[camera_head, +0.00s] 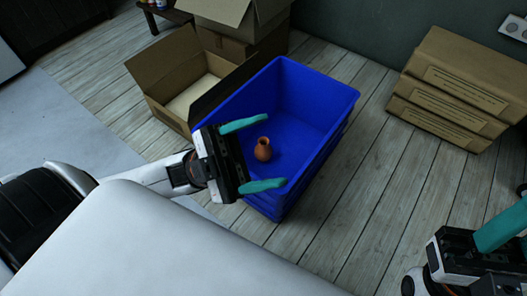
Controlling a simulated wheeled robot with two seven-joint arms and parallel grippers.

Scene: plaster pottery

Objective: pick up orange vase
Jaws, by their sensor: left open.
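The small orange vase (263,149) shows inside the blue crate (325,90), seen from above. My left gripper (253,154) comes in from the left over the crate's near left side. I cannot tell how far the fingers are above the vase. My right gripper (502,228) is at the lower right, cut off by the picture edge, with a teal finger showing; whether it is open is unclear.
An open cardboard box (165,75) stands left of the crate, with more boxes (240,30) behind. Flat cartons (455,85) are stacked at the right by the wall. A white surface (160,250) fills the lower left. Wooden floor (375,180) is clear right of the crate.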

